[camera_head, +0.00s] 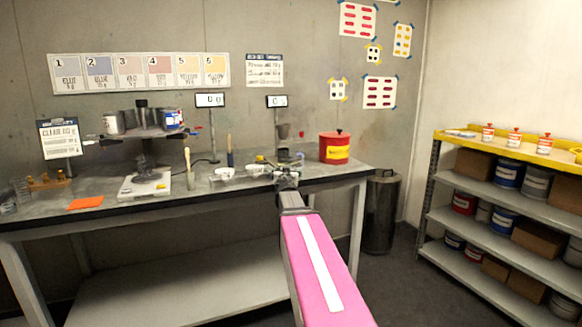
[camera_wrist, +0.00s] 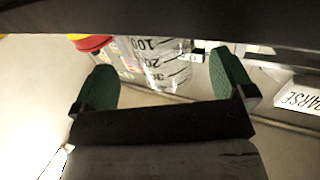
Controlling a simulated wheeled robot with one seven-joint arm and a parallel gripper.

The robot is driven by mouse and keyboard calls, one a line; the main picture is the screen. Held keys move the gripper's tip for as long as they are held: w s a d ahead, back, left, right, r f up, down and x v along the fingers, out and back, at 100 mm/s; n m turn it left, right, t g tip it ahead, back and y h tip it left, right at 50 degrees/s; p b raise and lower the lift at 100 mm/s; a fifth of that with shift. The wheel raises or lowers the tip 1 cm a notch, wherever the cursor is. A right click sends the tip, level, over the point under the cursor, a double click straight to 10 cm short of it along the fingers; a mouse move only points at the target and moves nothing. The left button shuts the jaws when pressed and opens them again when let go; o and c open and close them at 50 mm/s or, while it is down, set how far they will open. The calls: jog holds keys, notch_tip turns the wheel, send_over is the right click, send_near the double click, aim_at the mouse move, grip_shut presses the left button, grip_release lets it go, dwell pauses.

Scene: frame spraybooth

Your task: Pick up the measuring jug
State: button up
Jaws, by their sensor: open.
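The measuring jug (camera_wrist: 160,66) is clear with black graduation marks and figures. In the wrist view it stands beyond my gripper (camera_wrist: 163,76), in the gap between the two green-padded fingers. My gripper is open, with nothing gripped. The jug's top is cut off by a dark part across the upper edge of the view. In the head view my gripper (camera_head: 286,180) is over the front edge of the workbench (camera_head: 230,187), and I cannot make out the jug there.
A red and yellow can (camera_head: 334,147) stands right of my gripper on the bench. White cups (camera_head: 225,173) and a brush (camera_head: 230,150) are to its left. In the wrist view a lettered white label (camera_wrist: 298,98) is at the right. A shelf rack (camera_head: 500,190) stands far right.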

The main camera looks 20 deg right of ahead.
jog(key=shift+x, duration=3.2)
jog(key=shift+s, duration=0.1)
jog(key=c, duration=1)
